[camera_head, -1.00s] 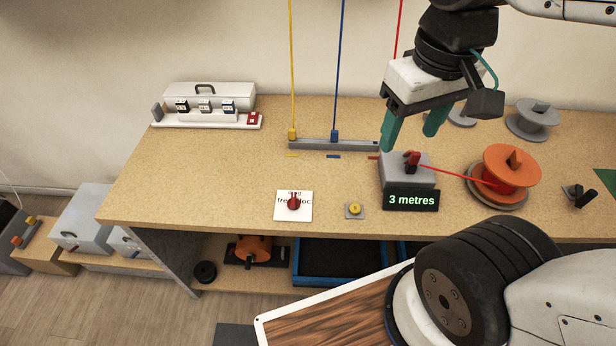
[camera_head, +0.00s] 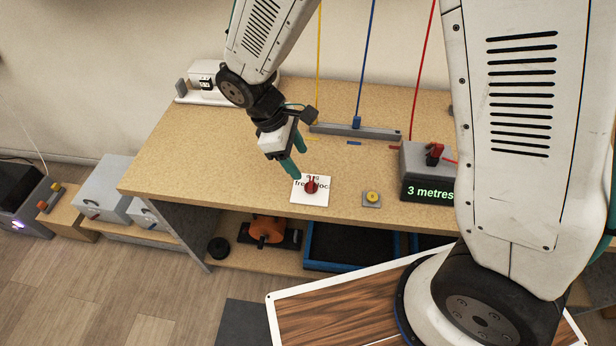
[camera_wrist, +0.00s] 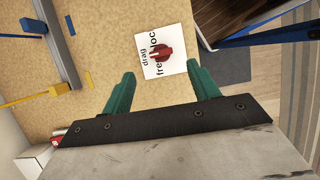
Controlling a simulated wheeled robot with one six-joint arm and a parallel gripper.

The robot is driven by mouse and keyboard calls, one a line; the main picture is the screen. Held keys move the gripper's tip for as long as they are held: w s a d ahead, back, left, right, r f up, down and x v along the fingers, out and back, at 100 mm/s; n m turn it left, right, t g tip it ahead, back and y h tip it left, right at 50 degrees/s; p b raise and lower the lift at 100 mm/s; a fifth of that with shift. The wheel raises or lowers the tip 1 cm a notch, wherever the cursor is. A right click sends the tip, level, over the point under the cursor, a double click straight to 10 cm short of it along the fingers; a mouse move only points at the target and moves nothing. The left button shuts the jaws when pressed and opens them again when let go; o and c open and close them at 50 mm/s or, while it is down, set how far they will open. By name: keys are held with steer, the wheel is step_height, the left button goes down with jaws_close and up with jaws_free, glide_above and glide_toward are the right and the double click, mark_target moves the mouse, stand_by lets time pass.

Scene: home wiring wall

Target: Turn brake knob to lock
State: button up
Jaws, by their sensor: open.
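The red brake knob (camera_head: 311,184) sits on a white square plate (camera_head: 298,199) with partly hidden words such as "free", "drag" and a clipped "loc". In the wrist view the knob (camera_wrist: 162,53) lies ahead of the fingers, near the middle, and the plate shows around it. The knob's handle runs roughly across the plate's lettering; its exact setting is hard to read. My gripper (camera_head: 294,157) is open, its two green fingers apart and empty, above the bench just behind and left of the knob. In the wrist view the fingers of my gripper (camera_wrist: 160,82) do not touch the knob.
A yellow button (camera_head: 372,196) is right of the plate. A grey box with a red lever (camera_head: 434,154) and a "3 metres" display (camera_head: 430,190) stands farther right. The bench left of the plate is clear.

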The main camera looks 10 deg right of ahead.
mark_target(311, 182)
steer(key=x, duration=0.8)
steer(key=c, duration=1)
